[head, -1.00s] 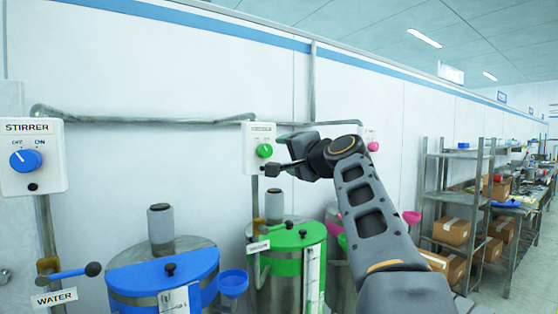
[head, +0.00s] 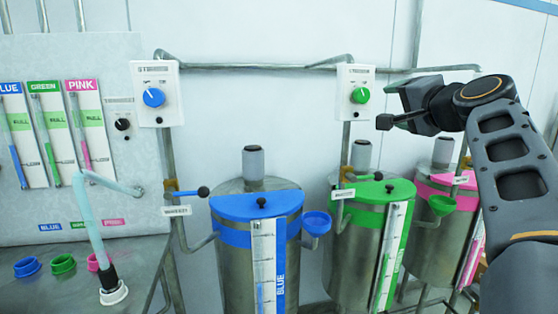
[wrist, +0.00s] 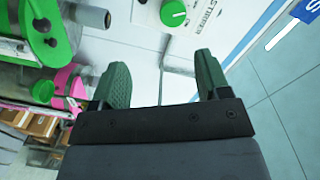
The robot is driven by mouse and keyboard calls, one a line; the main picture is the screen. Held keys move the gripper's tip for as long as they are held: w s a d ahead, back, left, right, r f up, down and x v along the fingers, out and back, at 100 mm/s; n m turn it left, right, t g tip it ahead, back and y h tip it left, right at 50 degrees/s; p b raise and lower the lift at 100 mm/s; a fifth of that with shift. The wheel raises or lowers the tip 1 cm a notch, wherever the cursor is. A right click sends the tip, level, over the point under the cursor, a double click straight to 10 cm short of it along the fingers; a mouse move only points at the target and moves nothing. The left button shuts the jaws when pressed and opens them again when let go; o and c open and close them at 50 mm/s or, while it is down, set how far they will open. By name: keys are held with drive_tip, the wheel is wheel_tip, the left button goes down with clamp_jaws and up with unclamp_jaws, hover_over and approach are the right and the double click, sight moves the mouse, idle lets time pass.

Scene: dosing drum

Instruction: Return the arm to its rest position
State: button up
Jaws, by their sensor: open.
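My gripper (head: 384,122) is at the right in the head view, raised in front of the wall above the green and pink drums. In the wrist view my gripper (wrist: 160,88) shows two green-grey fingers spread apart with nothing between them. My arm runs from it down to the right edge of the head view. The green stirrer knob (head: 360,96) is on a white box (head: 352,74) just left of the gripper, apart from it. The same green knob (wrist: 173,13) shows beyond the fingers in the wrist view.
A blue drum (head: 232,235), a green drum (head: 365,215) and a pink drum (head: 440,187) stand along the wall, with funnels and valve levers. At left are a gauge panel (head: 120,190), a hose (head: 92,220) and coloured cups (head: 62,264). The blue stirrer knob (head: 153,97) is above the blue drum.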

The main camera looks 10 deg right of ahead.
wheel_tip(320, 180, down, 22)
drive_tip(key=s+a+n+g+h+p, duration=0.1)
drive_tip(key=s+a+n+g+p, duration=0.15)
drive_tip(key=g, duration=0.45)
drive_tip(key=s+a+f+n+g+p, duration=0.5)
drive_tip(key=s+a+f+n, duration=0.4)
drive_tip(key=s+f, duration=0.5)
drive_tip(key=a+f+g, duration=0.1)
drive_tip(key=a, duration=0.1)
drive_tip(key=shift+s+a+f+g+h, duration=0.3)
drive_tip(key=shift+a+g+h, duration=0.05)
drive_tip(key=shift+g+h, duration=0.05)
